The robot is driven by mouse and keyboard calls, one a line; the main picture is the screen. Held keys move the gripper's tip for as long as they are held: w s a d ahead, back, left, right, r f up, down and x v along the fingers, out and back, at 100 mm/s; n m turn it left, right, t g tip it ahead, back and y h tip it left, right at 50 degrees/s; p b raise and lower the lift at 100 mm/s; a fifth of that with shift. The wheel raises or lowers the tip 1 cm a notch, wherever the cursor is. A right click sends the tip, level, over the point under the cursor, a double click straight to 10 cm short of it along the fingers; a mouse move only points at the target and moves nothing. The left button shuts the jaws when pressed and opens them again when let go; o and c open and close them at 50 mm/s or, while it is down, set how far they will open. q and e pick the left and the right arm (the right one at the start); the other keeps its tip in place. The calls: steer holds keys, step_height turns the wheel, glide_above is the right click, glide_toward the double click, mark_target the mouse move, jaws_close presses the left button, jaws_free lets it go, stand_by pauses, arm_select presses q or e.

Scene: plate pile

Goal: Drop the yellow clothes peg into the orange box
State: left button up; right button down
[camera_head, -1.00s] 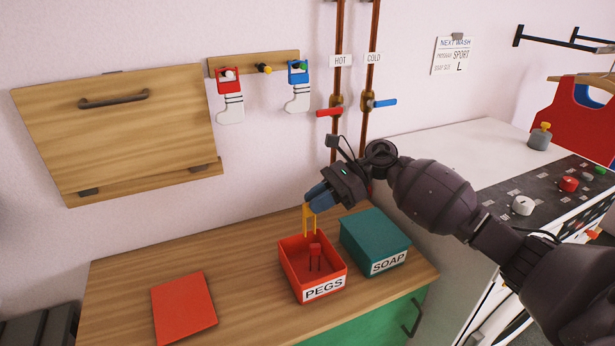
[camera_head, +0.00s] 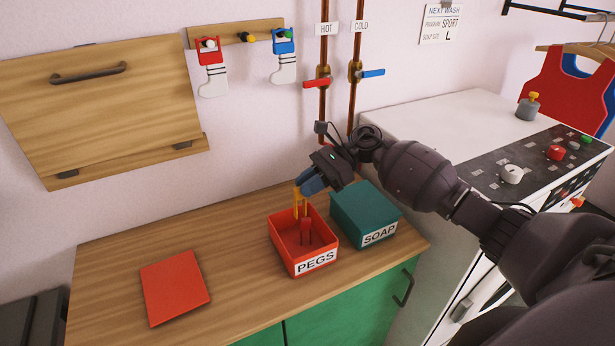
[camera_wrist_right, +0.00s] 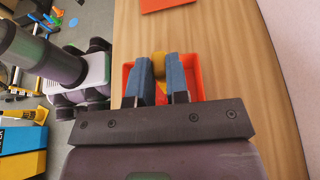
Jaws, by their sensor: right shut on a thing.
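The orange box (camera_head: 292,266) labelled PEGS stands open on the wooden counter, and it also shows in the right wrist view (camera_wrist_right: 194,68). A red peg (camera_head: 305,232) is inside it. My right gripper (camera_head: 306,188) is shut on the yellow clothes peg (camera_head: 297,208). The peg hangs down from the fingers at the box's back part, its lower end at or just inside the opening. In the right wrist view the yellow peg (camera_wrist_right: 158,64) shows between the two blue fingers, over the box. My left gripper is not in view.
A closed teal SOAP box (camera_head: 362,212) stands right beside the orange box. A flat red panel (camera_head: 174,288) lies on the wooden counter (camera_head: 118,262) at left. The white washing machine (camera_head: 440,120) is at right. Red and blue pipe valves (camera_head: 317,84) are on the wall behind.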

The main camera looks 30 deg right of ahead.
steer(key=c, duration=1)
jaws_free()
steer(key=shift+c, duration=0.2)
steer(key=b+v, duration=0.2)
steer(key=v, duration=0.8)
steer(key=shift+d, duration=0.4)
